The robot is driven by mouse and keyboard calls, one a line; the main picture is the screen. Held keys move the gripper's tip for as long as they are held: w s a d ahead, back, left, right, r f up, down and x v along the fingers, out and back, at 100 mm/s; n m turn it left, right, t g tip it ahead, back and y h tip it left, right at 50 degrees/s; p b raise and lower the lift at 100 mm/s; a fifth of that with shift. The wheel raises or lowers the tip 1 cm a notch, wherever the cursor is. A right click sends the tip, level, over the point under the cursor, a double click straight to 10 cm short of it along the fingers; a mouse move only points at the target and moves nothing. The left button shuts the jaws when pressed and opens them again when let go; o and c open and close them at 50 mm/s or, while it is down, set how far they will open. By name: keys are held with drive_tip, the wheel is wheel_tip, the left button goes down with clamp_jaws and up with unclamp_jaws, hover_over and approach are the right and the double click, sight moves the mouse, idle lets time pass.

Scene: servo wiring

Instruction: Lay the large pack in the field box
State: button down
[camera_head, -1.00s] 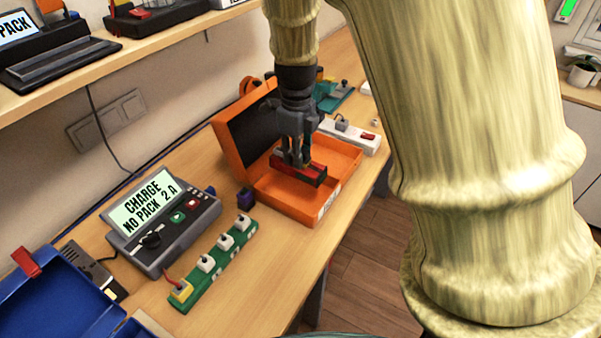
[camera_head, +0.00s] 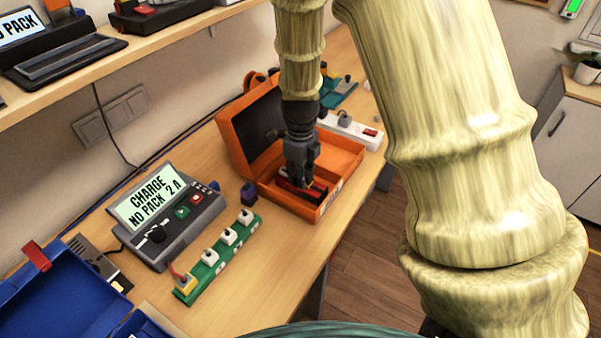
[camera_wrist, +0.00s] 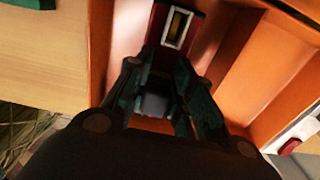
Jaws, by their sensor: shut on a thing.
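The orange field box (camera_head: 345,160) stands open on the bench, its lid leaning back to the left. The large pack (camera_head: 312,192) is dark with a red side and is inside the box, low near its floor. My gripper (camera_head: 298,182) reaches down into the box and is shut on the pack. In the wrist view my gripper (camera_wrist: 155,105) points at the pack (camera_wrist: 175,30), whose red end with a pale-framed slot shows beyond the fingers. Whether the pack touches the box floor is hidden.
A charger (camera_head: 172,222) reading "CHARGE NO PACK 2 A" and a green socket strip (camera_head: 222,252) stand left of the box. A white power strip (camera_head: 352,132) lies behind it. A blue case (camera_head: 60,300) is at front left.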

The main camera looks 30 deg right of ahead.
idle(0.3)
drive_tip(key=c, duration=1.2)
unclamp_jaws()
drive_tip(key=shift+c, duration=0.2)
wheel_tip(320, 180, up, 12)
drive_tip(key=b, duration=0.1)
